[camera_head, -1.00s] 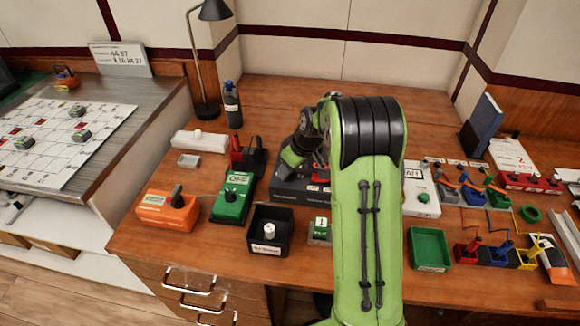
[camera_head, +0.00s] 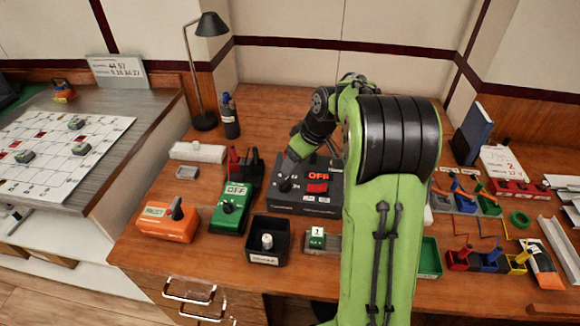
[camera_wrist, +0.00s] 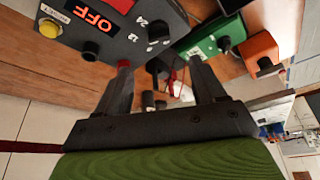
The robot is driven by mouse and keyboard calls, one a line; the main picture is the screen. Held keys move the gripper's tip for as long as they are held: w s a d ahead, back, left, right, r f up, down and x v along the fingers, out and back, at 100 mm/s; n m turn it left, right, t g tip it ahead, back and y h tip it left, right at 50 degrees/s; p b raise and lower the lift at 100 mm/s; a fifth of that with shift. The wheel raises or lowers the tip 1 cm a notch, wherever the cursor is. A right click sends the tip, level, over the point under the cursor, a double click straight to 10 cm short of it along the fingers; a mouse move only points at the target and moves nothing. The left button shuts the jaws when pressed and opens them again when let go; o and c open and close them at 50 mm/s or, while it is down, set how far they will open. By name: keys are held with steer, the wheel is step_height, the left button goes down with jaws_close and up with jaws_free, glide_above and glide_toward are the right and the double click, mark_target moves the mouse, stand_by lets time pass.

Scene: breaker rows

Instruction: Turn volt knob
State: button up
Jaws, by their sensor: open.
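A dark grey box (camera_head: 298,203) with a red OFF display stands in the middle of the desk. Numbers are printed at its left side, around a black knob (camera_wrist: 158,31) seen in the wrist view. In the head view my gripper (camera_head: 287,183) is over the left part of this box, and its tip partly hides the knob there. In the wrist view my gripper (camera_wrist: 158,66) is open, its two fingers apart. The knob shows beyond the fingertips, between their lines. Contact cannot be told.
A green box (camera_head: 228,218) marked OFF and an orange box (camera_head: 165,224) with a black lever stand to the left. A black tray (camera_head: 283,255) with a pale-topped knob is in front. Red and black blocks (camera_head: 246,167) stand close behind left.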

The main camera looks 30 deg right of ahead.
steer(key=p+v, duration=0.1)
steer(key=v, duration=0.4)
steer(key=s+a+r+m+h+p, duration=0.15)
steer(key=s+a+r+p, duration=0.25)
steer(key=s+a+r, duration=0.7)
steer(key=s+a+m+t+p, duration=0.1)
steer(key=s+a+m+p, duration=0.1)
steer(key=s, duration=1.3)
steer(key=shift+m+t+p, duration=0.3)
steer(key=shift+m, duration=0.35)
steer(key=shift+w+r, duration=0.1)
